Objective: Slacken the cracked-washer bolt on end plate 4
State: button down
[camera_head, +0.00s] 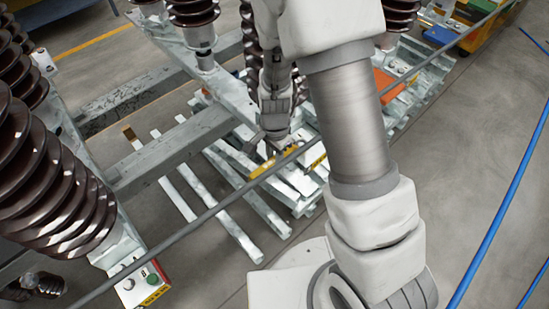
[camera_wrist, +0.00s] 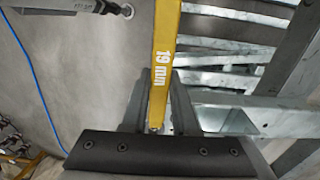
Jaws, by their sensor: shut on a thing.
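My gripper (camera_wrist: 155,105) is shut on a yellow spanner marked "19 mm" (camera_wrist: 166,50) in the wrist view. The spanner runs up and out of the top of that view, so its far end is hidden. In the head view my gripper (camera_head: 273,128) points down over pale steel pieces at the centre, beside a yellow piece (camera_head: 262,168) that I cannot tell for sure as the spanner. A small white plate with a yellow strip (camera_head: 311,162) is just right of it, its number unreadable. I cannot make out the cracked-washer bolt or end plate 4 in either view.
Brown ribbed insulators (camera_head: 60,190) stand at the left on steel frames. A grey rod (camera_head: 215,208) crosses the head view diagonally. A blue hose (camera_head: 500,210) lies on open floor at right. Galvanised beams (camera_wrist: 235,110) fill the wrist view's right.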

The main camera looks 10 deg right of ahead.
jog(key=shift+f+b, duration=0.85)
jog(key=shift+f, duration=0.3)
dwell(0.4)
jog(key=s+d+n+b, duration=0.3)
jog(key=s+d+n, duration=0.1)
jog(key=d+n, duration=0.6)
jog(key=shift+s+n, duration=0.15)
jog(key=shift+n, duration=0.95)
notch_tip(320, 180, up, 7)
jog(key=p, duration=0.5)
